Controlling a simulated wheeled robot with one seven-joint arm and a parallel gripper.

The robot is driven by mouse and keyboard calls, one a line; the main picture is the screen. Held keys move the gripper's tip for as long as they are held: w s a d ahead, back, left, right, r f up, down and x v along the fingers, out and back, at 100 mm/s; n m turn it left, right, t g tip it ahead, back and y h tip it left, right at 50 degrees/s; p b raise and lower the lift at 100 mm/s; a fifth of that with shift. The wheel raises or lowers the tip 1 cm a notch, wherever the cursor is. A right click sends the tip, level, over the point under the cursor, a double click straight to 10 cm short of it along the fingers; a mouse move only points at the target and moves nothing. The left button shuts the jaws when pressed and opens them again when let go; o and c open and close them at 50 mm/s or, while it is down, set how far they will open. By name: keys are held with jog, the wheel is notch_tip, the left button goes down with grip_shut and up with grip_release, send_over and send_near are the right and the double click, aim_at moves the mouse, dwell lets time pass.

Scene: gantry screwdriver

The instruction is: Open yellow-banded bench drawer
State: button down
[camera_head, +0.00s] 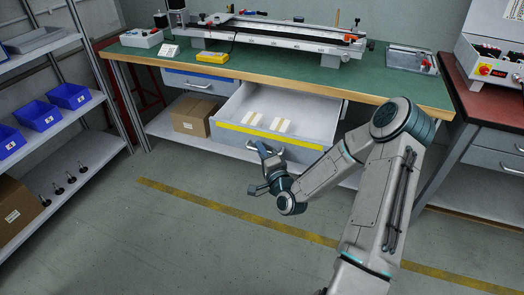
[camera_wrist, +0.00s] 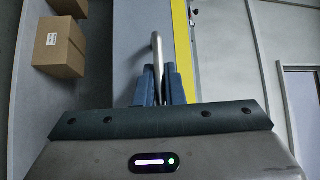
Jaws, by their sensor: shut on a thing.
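The yellow-banded drawer (camera_head: 233,132) of the green-topped bench is pulled out, and its inside shows in the head view. Two pale packets with tan marks (camera_head: 268,122) lie in it. Its yellow band (camera_wrist: 183,49) also shows in the wrist view. My gripper (camera_head: 260,148) is at the drawer's front, to the left of its middle. In the wrist view my gripper's blue fingers (camera_wrist: 160,86) are shut on the metal drawer handle (camera_wrist: 156,52). Part of the handle between the fingers is hidden.
A blue-fronted drawer (camera_head: 187,81) beside it looks closed. A cardboard box (camera_head: 190,115) stands on the bench's lower shelf. A rack with blue bins (camera_head: 38,115) is at the left, and a red-topped bench (camera_head: 480,100) is at the right. The floor before the drawer is clear.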

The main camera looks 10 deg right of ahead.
dwell(0.3)
jog(key=c, duration=1.5)
grip_release()
jog(key=p+v, duration=0.4)
jog(key=v, duration=0.9)
jog(key=shift+s+d, duration=0.1)
jog(key=shift+s, duration=0.3)
